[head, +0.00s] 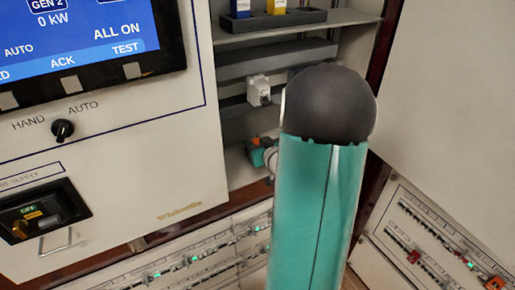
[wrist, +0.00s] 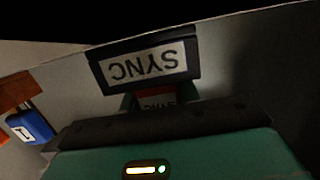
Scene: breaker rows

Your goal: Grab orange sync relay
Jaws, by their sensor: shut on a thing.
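The orange sync relay (wrist: 157,94) shows in the wrist view as a small orange-red piece with a label reading SYNC upside down. It sits between the teal fingers of my gripper (wrist: 160,101), which is shut on it. A dark-framed SYNC plate (wrist: 144,63) is just beyond it. In the head view a bit of orange (head: 256,142) shows at the teal end of my gripper (head: 262,155), low inside the open cabinet. My arm hides most of the gripper there. I cannot tell whether the relay touches a rail.
A white module (head: 258,90) sits on a rail above my gripper. A dark tray (head: 270,20) on the shelf holds a blue and a yellow block. The control panel (head: 80,120) stands left, an open door (head: 455,90) right. A blue block (wrist: 30,127) is at the wrist view's left.

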